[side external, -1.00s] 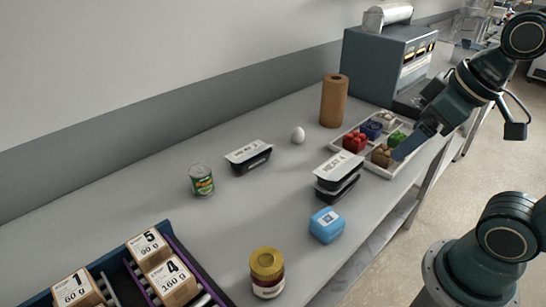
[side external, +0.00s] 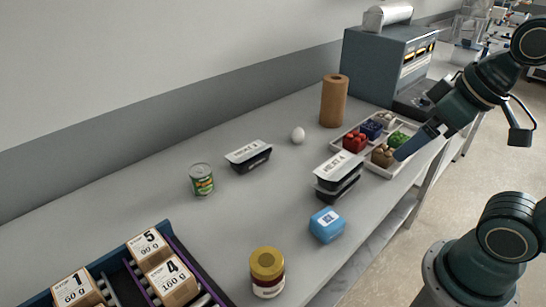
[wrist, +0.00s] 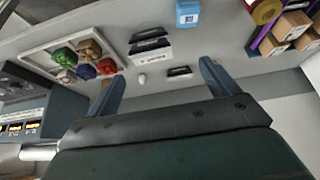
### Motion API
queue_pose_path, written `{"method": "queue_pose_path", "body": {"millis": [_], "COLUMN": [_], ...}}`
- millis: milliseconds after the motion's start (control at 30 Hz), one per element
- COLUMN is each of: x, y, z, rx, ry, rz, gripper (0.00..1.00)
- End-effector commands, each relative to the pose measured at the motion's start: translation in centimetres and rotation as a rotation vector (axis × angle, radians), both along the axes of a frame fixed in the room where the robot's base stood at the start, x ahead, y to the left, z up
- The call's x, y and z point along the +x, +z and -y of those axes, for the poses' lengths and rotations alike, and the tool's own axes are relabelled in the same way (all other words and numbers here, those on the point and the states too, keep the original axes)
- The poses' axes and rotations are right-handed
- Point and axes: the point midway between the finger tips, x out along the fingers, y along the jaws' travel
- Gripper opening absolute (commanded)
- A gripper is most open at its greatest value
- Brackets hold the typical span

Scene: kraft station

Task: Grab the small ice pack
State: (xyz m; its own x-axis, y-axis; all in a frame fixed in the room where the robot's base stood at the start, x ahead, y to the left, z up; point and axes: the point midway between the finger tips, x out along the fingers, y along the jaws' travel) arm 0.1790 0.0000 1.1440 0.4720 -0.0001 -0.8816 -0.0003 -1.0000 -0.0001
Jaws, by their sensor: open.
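The small ice pack (side external: 326,226) is a light blue block with a white label. It lies on the grey table near its front edge, between the stacked black trays and the yellow-lidded jar. It also shows at the top of the wrist view (wrist: 188,13). My gripper (side external: 402,153) is above the near edge of the white crate, well to the right of the ice pack. In the wrist view my gripper (wrist: 160,82) has its two fingers spread apart with nothing between them.
The white crate (side external: 372,168) holds several coloured items. Stacked black trays (side external: 337,180), another black tray (side external: 249,157), an egg (side external: 298,135), a can (side external: 202,180) and a jar (side external: 267,272) stand on the table. A blue bin (side external: 126,273) holds boxes. The table's middle is clear.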

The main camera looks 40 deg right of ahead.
Motion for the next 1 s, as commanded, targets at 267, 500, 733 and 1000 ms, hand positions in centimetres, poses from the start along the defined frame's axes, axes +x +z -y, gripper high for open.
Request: {"method": "queue_pose_path", "body": {"millis": [267, 500, 733, 1000], "x": [0.0, 0.0, 0.3, 2.2], "y": [0.0, 0.0, -0.1, -0.8], "z": [0.0, 0.0, -0.1, -1.1], "rx": [0.000, 0.000, -0.013, -0.094], "ry": [0.000, 0.000, 0.032, 0.245], "rz": [0.000, 0.000, -0.013, -0.093], "gripper": [0.85, 0.78, 0.78, 0.78]}}
